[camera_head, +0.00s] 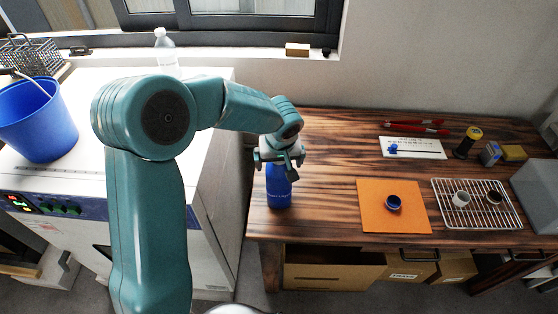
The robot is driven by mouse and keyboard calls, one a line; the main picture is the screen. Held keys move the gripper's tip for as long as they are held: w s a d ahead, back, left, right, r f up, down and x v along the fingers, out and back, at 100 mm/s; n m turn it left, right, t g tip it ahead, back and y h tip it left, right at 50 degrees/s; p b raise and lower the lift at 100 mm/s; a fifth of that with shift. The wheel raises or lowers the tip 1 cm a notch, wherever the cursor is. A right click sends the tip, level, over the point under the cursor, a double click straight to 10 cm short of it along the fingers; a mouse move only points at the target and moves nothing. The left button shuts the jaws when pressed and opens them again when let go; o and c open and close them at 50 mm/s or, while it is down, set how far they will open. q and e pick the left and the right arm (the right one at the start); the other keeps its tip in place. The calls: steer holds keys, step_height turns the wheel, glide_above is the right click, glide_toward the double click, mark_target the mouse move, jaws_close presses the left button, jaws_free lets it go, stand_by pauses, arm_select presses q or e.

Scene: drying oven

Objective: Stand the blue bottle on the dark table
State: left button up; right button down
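The blue bottle (279,190) is upright at the left end of the dark table (325,160), near its front left corner. Its base appears to be on or just above the wood; I cannot tell for sure. My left gripper (279,165) is over the bottle's top, with its fingers around the neck area. The gripper hides the bottle's cap, and I cannot tell if the fingers press on it. My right gripper is not in view.
An orange mat (375,215) with a blue cup and a wire rack (450,215) lie to the right. Bare wood lies between bottle and mat.

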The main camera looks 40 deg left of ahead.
arm_select(q)
steer(key=v, duration=1.2)
steer(key=s+d+f+m+g+h, duration=0.1)
steer(key=s+d+f+m+h, duration=0.1)
steer(key=d+f, duration=0.5)
steer(key=s+d+f+m+h, duration=0.1)
steer(key=d+f+m+h, duration=0.15)
steer(key=f, duration=0.85)
steer(key=s+d+f+m, duration=0.1)
steer(key=s+d+f, duration=0.2)
steer(key=s+f, duration=0.4)
steer(key=s+d+f+g+h, duration=0.1)
steer(key=s+d+f, duration=0.3)
steer(key=s+f, duration=0.4)
steer(key=shift+s+d+f+m, duration=0.15)
steer(key=shift+s+f+m, duration=0.1)
steer(key=shift+s+m, duration=0.15)
steer(key=shift+h, duration=0.25)
steer(key=c, duration=1.1)
